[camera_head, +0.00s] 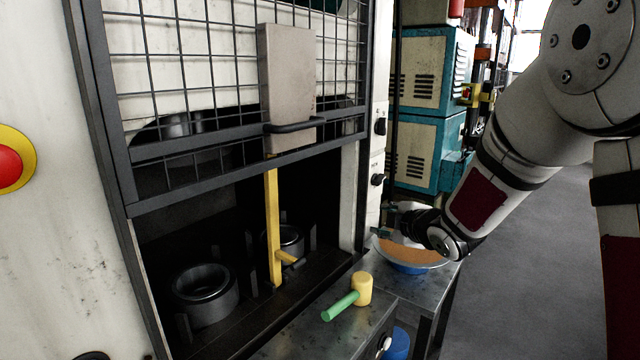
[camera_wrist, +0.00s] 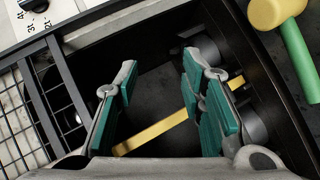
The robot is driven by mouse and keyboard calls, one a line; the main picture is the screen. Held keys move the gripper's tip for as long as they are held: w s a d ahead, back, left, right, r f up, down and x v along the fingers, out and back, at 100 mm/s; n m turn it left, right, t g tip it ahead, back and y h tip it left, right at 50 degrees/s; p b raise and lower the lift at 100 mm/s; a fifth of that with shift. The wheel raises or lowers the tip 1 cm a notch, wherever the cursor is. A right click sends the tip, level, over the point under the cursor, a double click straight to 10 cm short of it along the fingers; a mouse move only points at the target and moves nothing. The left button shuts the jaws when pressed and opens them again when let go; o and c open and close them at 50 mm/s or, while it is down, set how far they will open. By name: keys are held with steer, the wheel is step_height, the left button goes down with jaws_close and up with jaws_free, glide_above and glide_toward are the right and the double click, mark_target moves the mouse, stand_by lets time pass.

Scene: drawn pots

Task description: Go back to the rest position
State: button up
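My gripper (camera_wrist: 165,105) has its two green-padded fingers spread apart with nothing between them in the wrist view. In the head view my arm comes in from the right, and my gripper (camera_head: 392,222) is beside the machine's front, above the small metal table. Below the fingers in the wrist view lies the machine's dark opening with a yellow bar (camera_wrist: 160,130). In the head view the yellow bar (camera_head: 272,225) stands upright in that opening.
Dark round pots (camera_head: 205,293) stand inside the machine under a raised mesh guard (camera_head: 200,80). A yellow-headed mallet with a green handle (camera_head: 340,305) lies on the front ledge. A bowl with orange contents (camera_head: 410,268) stands below my gripper. Floor at the right is clear.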

steer(key=s+d+r+m+g+h, duration=0.1)
steer(key=s+d+r+m+h, duration=0.15)
steer(key=s+r+m, duration=0.35)
steer(key=s+d+r+m+g+h, duration=0.1)
steer(key=s+d+m+g+h, duration=0.2)
steer(key=s, duration=0.5)
steer(key=s+a+f+m+g+y, duration=0.1)
steer(key=s+m+g, duration=0.2)
steer(key=s, duration=2.3)
steer(key=m, duration=0.5)
steer(key=shift+s+a+f+g+y, duration=0.15)
steer(key=shift+s+a+g+y, duration=0.15)
steer(key=shift+g+y, duration=0.1)
